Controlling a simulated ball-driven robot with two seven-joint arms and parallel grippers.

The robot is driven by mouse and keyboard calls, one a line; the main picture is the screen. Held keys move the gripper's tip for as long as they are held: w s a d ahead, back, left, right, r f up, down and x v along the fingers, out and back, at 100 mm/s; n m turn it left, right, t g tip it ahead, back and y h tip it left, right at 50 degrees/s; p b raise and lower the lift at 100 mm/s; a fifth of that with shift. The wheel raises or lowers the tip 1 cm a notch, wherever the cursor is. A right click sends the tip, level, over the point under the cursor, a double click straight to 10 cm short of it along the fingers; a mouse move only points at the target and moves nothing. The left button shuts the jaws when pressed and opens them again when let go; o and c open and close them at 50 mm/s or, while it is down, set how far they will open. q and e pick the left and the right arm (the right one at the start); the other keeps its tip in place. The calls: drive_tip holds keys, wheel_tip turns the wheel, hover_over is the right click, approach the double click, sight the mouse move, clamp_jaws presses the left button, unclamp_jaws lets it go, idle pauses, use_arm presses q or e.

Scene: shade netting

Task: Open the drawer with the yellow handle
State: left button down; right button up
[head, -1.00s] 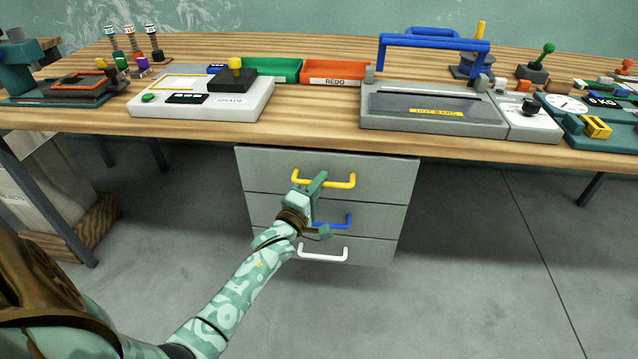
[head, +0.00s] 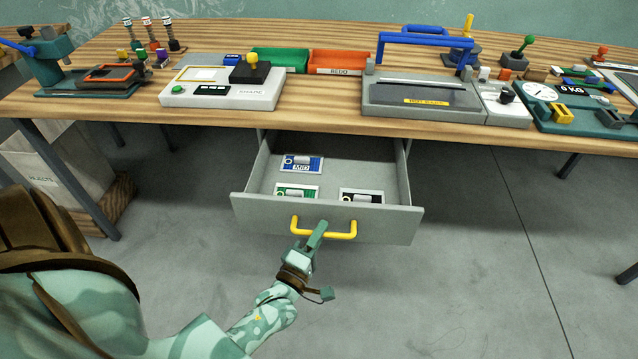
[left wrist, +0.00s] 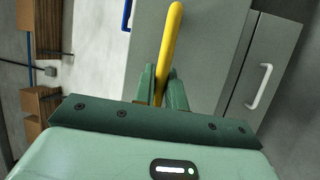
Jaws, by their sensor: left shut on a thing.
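The top drawer (head: 256,209) under the workbench is pulled well out, and its inside shows from above. Its yellow handle (head: 342,236) is on the front panel. My left gripper (head: 317,232) is shut on the yellow handle near its middle. In the left wrist view the yellow handle (left wrist: 170,45) runs between the two green fingers (left wrist: 161,88). Inside the drawer lie a blue-edged card (head: 302,164), a green-edged card (head: 297,191) and a black-edged card (head: 361,196). My right gripper is not in view.
The workbench (head: 330,118) above carries a white panel with a joystick (head: 221,90), a green tray (head: 280,61), an orange tray (head: 338,61) and a grey device with a blue handle (head: 424,98). The left wrist view shows a white handle (left wrist: 259,86). Floor in front is clear.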

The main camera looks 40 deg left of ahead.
use_arm(q)
drive_tip(key=s+d+p, duration=0.1)
drive_tip(key=s+d, duration=0.3)
drive_tip(key=s, duration=0.3)
drive_tip(key=shift+p, duration=0.4)
drive_tip(key=shift+f, duration=0.1)
drive_tip(key=c, duration=1.5)
unclamp_jaws()
drive_tip(key=shift+o, duration=0.2)
drive_tip(key=shift+w, duration=0.1)
drive_tip(key=v, duration=1.6)
drive_tip(key=shift+s, duration=0.25)
drive_tip(key=shift+s, duration=0.1)
